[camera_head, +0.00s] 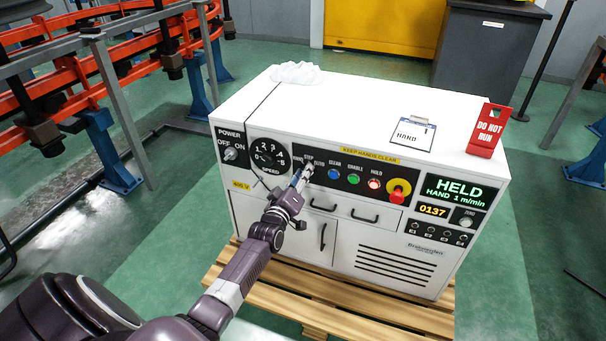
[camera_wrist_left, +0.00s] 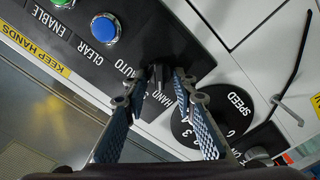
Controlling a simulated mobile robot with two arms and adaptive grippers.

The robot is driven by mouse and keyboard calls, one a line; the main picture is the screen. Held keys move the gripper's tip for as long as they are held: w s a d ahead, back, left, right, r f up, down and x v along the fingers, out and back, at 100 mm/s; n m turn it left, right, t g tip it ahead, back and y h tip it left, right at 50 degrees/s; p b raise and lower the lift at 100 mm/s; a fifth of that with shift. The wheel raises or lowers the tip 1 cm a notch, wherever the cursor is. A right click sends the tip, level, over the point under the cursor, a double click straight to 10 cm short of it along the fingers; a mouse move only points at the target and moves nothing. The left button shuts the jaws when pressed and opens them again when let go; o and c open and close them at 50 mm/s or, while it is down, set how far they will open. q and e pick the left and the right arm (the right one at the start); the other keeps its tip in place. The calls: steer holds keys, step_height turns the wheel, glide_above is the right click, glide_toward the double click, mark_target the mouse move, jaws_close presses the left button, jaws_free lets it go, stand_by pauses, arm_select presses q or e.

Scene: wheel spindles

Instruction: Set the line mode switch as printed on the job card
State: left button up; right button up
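The job card (camera_head: 413,133) lies on the white cabinet top and reads "HAND" and "1". The line mode switch sits on the black front panel among the labels HAND, STEP and AUTO; my gripper largely covers it in the head view. In the left wrist view its black knob (camera_wrist_left: 158,82) stands between my fingertips. My left gripper (camera_head: 302,177) is at the switch, and its two blue fingers (camera_wrist_left: 160,88) are apart, one on each side of the knob. I cannot tell if they touch it. The display (camera_head: 452,190) reads "HELD, HAND 1 m/min". My right gripper is not in view.
The speed dial (camera_head: 269,157) is left of the switch. A red "DO NOT RUN" sign (camera_head: 488,130) stands on top.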

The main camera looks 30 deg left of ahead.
arm_select(q)
steer(key=o, duration=0.3)
steer(key=v, duration=1.2)
stand_by(0.3)
